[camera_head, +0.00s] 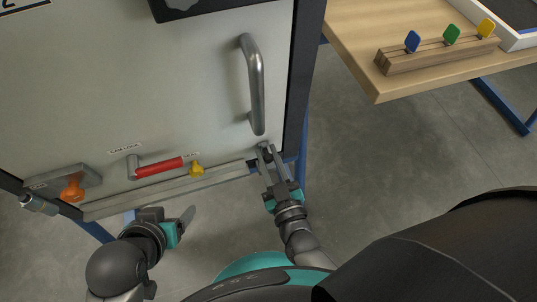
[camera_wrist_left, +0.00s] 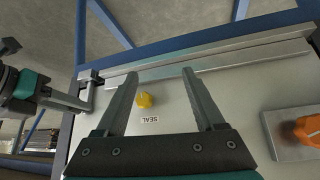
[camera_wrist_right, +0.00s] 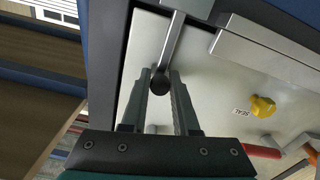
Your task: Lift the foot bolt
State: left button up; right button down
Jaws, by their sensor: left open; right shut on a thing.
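The foot bolt is a grey metal bar with a dark round knob (camera_wrist_right: 160,84) at the lower right corner of the pale door panel (camera_head: 130,80). My right gripper (camera_head: 268,158) is shut on the knob, with one finger on each side in the right wrist view. The bar (camera_wrist_right: 173,42) runs up from the knob to the panel's edge. The bolt also shows at the left of the left wrist view (camera_wrist_left: 88,88), beside my right gripper. My left gripper (camera_head: 186,218) is open and empty below the panel's bottom edge. Its fingers point across the panel in the left wrist view.
The panel carries a grey pull handle (camera_head: 256,85), a red lever (camera_head: 160,167), a yellow seal knob (camera_head: 196,169) and an orange knob (camera_head: 72,189). A wooden table (camera_head: 375,30) with a peg rack (camera_head: 435,55) stands at the right. The floor between is clear.

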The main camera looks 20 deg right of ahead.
notch_tip(320, 180, up, 2)
jog(key=shift+w+r+p, duration=0.1)
jog(key=shift+r+p, duration=0.15)
jog(key=shift+p, duration=0.7)
pick_arm(q)
jog(key=s+a+g, duration=0.1)
jog(key=s+a+f+g+y, duration=0.1)
jog(key=shift+s+a+f+g, duration=0.2)
jog(key=shift+a+f+g, duration=0.1)
jog(key=shift+a, duration=0.05)
pick_arm(e)
jog(key=shift+r, duration=0.1)
jog(key=c, duration=0.7)
grip_release()
jog(key=shift+o, duration=0.2)
jog(key=shift+f, duration=0.2)
